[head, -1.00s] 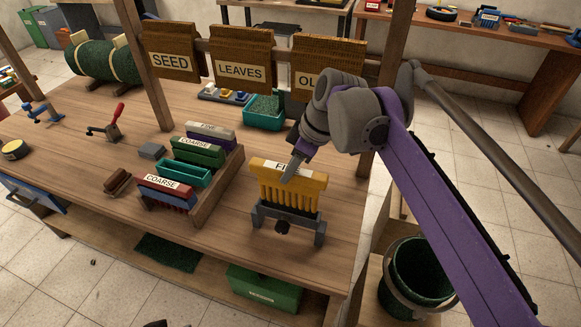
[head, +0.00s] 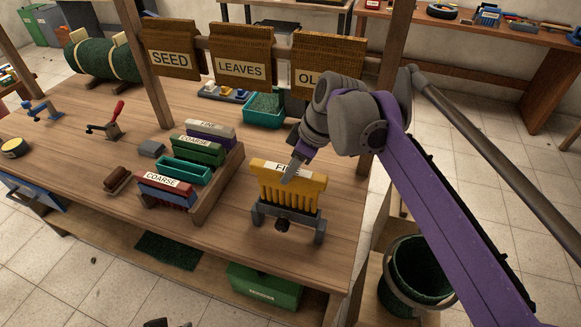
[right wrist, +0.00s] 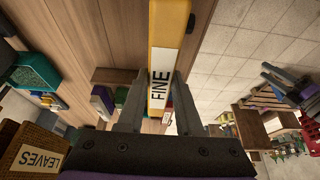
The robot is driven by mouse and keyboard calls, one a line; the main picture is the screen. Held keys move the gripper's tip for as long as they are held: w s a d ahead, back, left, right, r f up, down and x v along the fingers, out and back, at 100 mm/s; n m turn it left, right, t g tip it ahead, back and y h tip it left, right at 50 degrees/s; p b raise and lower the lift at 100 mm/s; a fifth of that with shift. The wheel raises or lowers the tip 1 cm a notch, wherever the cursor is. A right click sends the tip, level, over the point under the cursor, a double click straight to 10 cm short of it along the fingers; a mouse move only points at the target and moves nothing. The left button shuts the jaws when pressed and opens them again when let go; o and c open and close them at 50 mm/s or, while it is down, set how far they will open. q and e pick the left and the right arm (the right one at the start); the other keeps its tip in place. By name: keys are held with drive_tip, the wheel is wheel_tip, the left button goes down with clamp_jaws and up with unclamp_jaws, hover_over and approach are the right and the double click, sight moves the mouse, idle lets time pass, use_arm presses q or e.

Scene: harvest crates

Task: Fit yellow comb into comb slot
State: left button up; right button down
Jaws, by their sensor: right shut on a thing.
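The yellow comb (head: 308,190), with a white FINE label, stands upright over the grey comb slot (head: 319,231) near the table's front right. Its tines reach down to the slot's top bar; I cannot tell how deep they sit. My right gripper (head: 291,174) is shut on the comb's top edge and hides part of the label. In the right wrist view the comb (right wrist: 172,28) lies between the two fingertips (right wrist: 161,78). My left gripper is not in view.
A wooden rack (head: 222,180) of other combs, some labelled COARSE, stands left of the slot. A teal tray (head: 262,119) and a post (head: 386,85) are behind. Bare tabletop (head: 225,235) lies to the left front. A dark green bucket (head: 418,270) stands off the table at right.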

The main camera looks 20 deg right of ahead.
sight(309, 175)
drive_tip(key=shift+f+b, duration=2.7)
drive_tip(key=shift+f, duration=2.55)
drive_tip(key=c, duration=0.5)
unclamp_jaws()
drive_tip(key=p+v, duration=0.1)
drive_tip(key=v, duration=0.9)
drive_tip(key=shift+s+d+r+p, duration=0.15)
drive_tip(key=shift+d+r+p, duration=0.05)
drive_tip(key=shift+r+p, duration=0.15)
